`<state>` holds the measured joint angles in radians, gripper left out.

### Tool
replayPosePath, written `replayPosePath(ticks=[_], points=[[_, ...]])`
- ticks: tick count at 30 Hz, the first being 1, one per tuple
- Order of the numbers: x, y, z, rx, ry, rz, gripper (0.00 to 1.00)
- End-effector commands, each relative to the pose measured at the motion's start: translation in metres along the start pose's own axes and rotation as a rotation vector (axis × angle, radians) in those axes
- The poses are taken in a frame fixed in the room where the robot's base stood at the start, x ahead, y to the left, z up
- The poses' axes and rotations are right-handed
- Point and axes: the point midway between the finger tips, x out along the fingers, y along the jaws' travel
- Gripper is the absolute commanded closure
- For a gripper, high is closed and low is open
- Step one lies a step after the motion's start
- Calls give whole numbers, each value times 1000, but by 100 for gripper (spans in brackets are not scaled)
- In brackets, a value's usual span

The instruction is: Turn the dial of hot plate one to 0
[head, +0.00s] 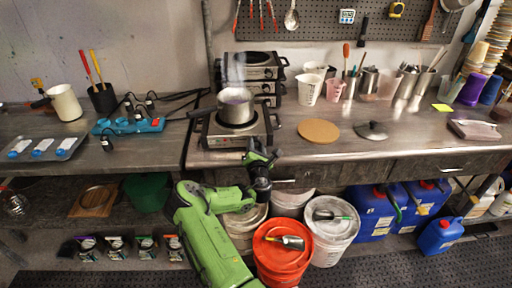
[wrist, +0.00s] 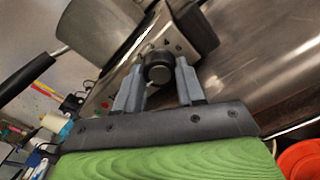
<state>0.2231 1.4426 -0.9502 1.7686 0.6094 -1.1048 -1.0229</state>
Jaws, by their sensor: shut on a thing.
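Hot plate one (head: 215,132) stands at the front of the steel table in the head view, with a steaming steel pot (head: 235,106) on its burner. In the wrist view, its black dial (wrist: 158,67) sits on the metal front panel between the two grey fingers of my gripper (wrist: 158,82). The fingers are shut on the dial from both sides. In the head view my gripper (head: 260,152) is at the front of the hot plate and hides the dial. The wrist view also shows the pot (wrist: 102,28) above the panel. I cannot read the dial's setting.
More hot plates (head: 262,68) are stacked behind. The pot's black handle sticks out to the left. A cork mat (head: 318,130) and a lid (head: 371,129) lie to the right. An orange bucket (head: 282,255) and a white bucket (head: 332,236) stand below, near my arm.

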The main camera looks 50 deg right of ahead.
Motion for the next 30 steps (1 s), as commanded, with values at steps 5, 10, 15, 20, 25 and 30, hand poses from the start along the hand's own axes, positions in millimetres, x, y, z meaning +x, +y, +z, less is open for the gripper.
replayPosePath(ticks=[5,10,15,20,25,30], points=[[0,-1,-2,0,3,-2,92],[0,-1,-2,1,3,-2,43],[0,-1,-1,1,1,-1,36],[-1,-1,0,1,0,-1,36],[-24,-3,-3,3,-3,-4,36],[-58,-5,-7,3,-1,-3,36]])
